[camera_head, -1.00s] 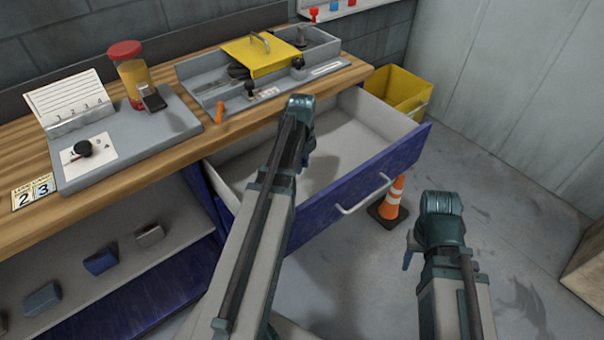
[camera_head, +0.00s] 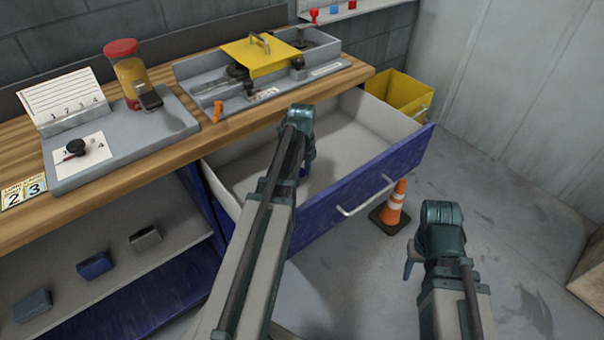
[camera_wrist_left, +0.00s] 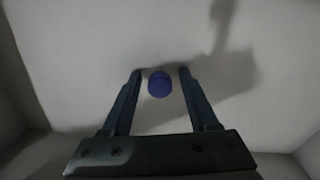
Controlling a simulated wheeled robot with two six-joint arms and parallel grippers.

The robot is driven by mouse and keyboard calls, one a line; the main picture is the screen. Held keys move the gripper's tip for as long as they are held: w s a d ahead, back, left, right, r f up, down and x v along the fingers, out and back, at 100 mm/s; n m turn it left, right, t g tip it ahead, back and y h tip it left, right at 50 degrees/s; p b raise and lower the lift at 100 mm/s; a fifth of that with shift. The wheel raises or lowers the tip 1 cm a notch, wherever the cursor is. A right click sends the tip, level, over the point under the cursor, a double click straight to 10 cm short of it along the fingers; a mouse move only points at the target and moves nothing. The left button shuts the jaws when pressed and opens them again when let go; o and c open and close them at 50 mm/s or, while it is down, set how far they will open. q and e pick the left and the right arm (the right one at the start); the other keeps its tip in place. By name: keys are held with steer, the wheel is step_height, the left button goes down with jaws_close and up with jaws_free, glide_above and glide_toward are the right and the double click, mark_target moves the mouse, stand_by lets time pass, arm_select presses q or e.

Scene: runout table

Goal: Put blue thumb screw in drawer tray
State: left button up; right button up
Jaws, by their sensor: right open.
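The blue thumb screw (camera_wrist_left: 159,84) shows in the left wrist view as a round blue top between my left fingers, with a gap on each side. It is over or on the pale floor of the drawer tray; I cannot tell if it touches it. My left gripper (camera_wrist_left: 161,74) is open around it, inside the open drawer tray (camera_head: 345,137). In the head view my left gripper (camera_head: 304,170) points down into the tray and the screw cannot be made out. My right gripper (camera_head: 410,262) is open, outside the drawer at the right.
The drawer's blue front with its handle (camera_head: 366,196) stands pulled out below the wooden bench (camera_head: 110,185). A grey fixture with a yellow cover (camera_head: 258,56) sits on the bench. A yellow bin (camera_head: 398,92) and an orange cone (camera_head: 394,203) stand beside the drawer.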

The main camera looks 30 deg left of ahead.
mark_target(302, 171)
arm_select(q)
steer(key=shift+r, duration=0.15)
arm_select(e)
steer(key=shift+r, duration=0.15)
arm_select(q)
step_height(302, 171, up, 12)
steer(key=p, duration=1.2)
arm_select(e)
step_height(302, 171, up, 12)
